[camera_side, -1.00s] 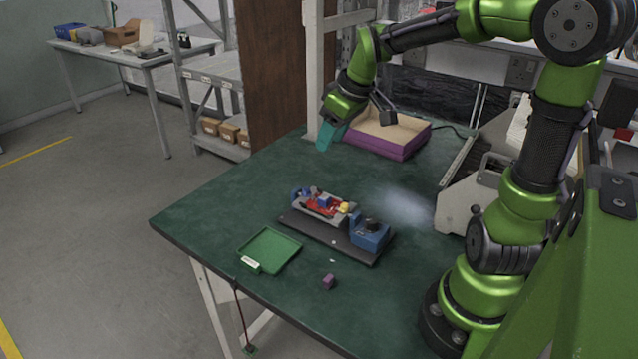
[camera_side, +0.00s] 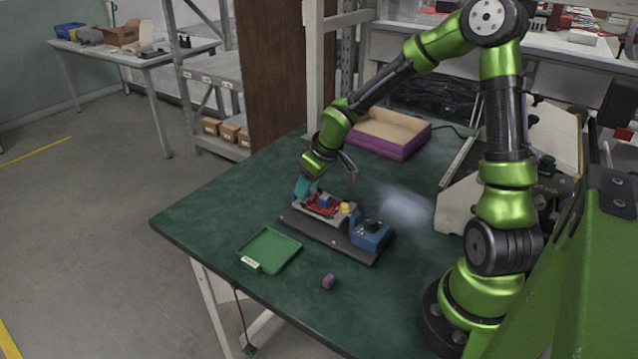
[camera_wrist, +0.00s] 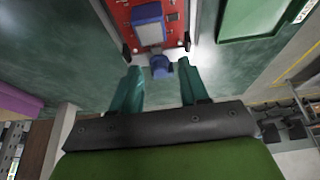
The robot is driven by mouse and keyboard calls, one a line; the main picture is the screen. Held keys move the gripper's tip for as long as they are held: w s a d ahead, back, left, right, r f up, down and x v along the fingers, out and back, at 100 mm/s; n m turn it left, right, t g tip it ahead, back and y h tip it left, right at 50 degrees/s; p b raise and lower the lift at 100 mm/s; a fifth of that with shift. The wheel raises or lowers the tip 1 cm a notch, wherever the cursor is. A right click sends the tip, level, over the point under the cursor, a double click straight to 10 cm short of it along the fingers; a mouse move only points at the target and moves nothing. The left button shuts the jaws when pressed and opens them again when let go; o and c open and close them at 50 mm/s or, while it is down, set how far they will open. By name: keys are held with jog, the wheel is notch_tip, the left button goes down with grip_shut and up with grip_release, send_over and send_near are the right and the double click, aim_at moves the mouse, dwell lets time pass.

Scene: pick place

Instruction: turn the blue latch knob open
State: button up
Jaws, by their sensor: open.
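The blue latch knob (camera_wrist: 161,67) is at the near end of the fixture in the wrist view, just ahead of and between my fingertips. In the side view my gripper covers most of it. My gripper (camera_side: 302,189) is open, pointing down at the left end of the fixture. In the wrist view my gripper (camera_wrist: 159,78) shows two teal fingers apart, one on each side of the knob. I cannot tell whether they touch it. The fixture's dark base plate (camera_side: 330,236) carries a red board (camera_side: 318,208) with a blue block, which also shows in the wrist view (camera_wrist: 150,24).
A yellow part (camera_side: 346,207) and a larger blue block with a black top (camera_side: 371,236) sit at the fixture's right end. A green tray (camera_side: 270,250) and a small purple block (camera_side: 328,282) lie in front. A purple-sided box (camera_side: 400,148) stands behind. The left of the table is clear.

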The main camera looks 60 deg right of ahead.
jog(key=shift+f, duration=0.1)
jog(key=shift+c, duration=0.3)
grip_shut()
jog(key=shift+n, duration=0.3)
jog(key=n, duration=0.1)
jog(key=n+y, duration=0.1)
jog(key=n, duration=0.1)
jog(key=shift+w+d+y, duration=0.1)
jog(key=shift+d+y, duration=0.1)
jog(key=shift+y, duration=0.1)
jog(key=n, duration=0.2)
jog(key=n+g+y, duration=0.1)
jog(key=n, duration=0.2)
jog(key=shift+w+d+y, duration=0.1)
jog(key=shift+d+y, duration=0.05)
jog(key=shift+y, duration=0.15)
jog(key=n+g, duration=0.1)
jog(key=n, duration=0.1)
jog(key=n+y, duration=0.1)
jog(key=n, duration=0.1)
jog(key=shift+w+d+n+g, duration=0.1)
jog(key=shift+w+n+g, duration=0.05)
jog(key=shift+n+g, duration=0.2)
jog(key=shift+w+n+g, duration=0.1)
jog(key=shift+n+g, duration=0.75)
jog(key=shift+n, duration=1.2)
